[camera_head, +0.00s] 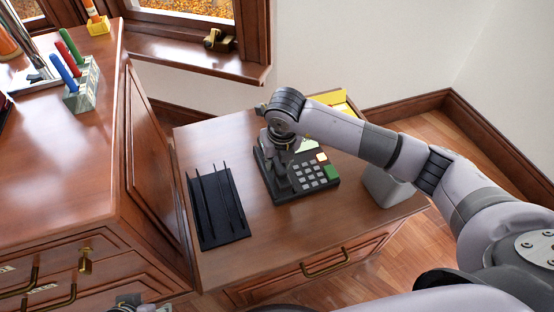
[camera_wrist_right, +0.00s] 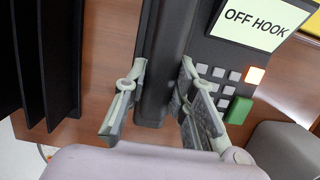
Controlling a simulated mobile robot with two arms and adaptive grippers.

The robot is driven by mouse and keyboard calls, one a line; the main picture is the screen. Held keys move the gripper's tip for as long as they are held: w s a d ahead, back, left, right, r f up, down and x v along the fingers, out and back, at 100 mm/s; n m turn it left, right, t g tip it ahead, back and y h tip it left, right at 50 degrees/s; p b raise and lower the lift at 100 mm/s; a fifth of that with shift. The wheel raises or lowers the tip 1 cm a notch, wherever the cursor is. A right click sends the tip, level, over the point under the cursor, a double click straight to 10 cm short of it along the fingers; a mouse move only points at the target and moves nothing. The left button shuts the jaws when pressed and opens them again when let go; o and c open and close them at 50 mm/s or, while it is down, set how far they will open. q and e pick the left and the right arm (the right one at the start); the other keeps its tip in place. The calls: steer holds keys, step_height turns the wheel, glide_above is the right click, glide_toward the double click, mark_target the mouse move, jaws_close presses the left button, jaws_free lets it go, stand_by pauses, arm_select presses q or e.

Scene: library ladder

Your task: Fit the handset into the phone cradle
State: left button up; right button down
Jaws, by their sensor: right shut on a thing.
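The black phone (camera_head: 318,187) sits on the low wooden desk, with a keypad, a green key and a pale display. In the right wrist view its display (camera_wrist_right: 259,22) reads OFF HOOK. My right gripper (camera_head: 281,182) is over the left part of the phone. In the right wrist view, my right gripper (camera_wrist_right: 164,68) is shut on the dark bar-shaped handset (camera_wrist_right: 166,45). The handset is over the cradle side, beside the keys; I cannot tell whether it touches the cradle. A small part of what seems my left gripper (camera_head: 135,303) shows at the bottom edge.
A black slotted rack (camera_head: 218,207) stands left of the phone on the desk (camera_head: 225,145). A grey block (camera_head: 387,187) stands to the right, and a yellow item (camera_head: 335,100) behind. A taller cabinet (camera_head: 85,150) with colored-handled tools is at left. The desk front is clear.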

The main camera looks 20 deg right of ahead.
steer(key=shift+s+b+x, duration=0.25)
steer(key=shift+b+x, duration=0.55)
steer(key=shift+x, duration=0.3)
steer(key=c, duration=1.2)
jaws_free()
steer(key=shift+c, duration=0.2)
steer(key=v, duration=1.2)
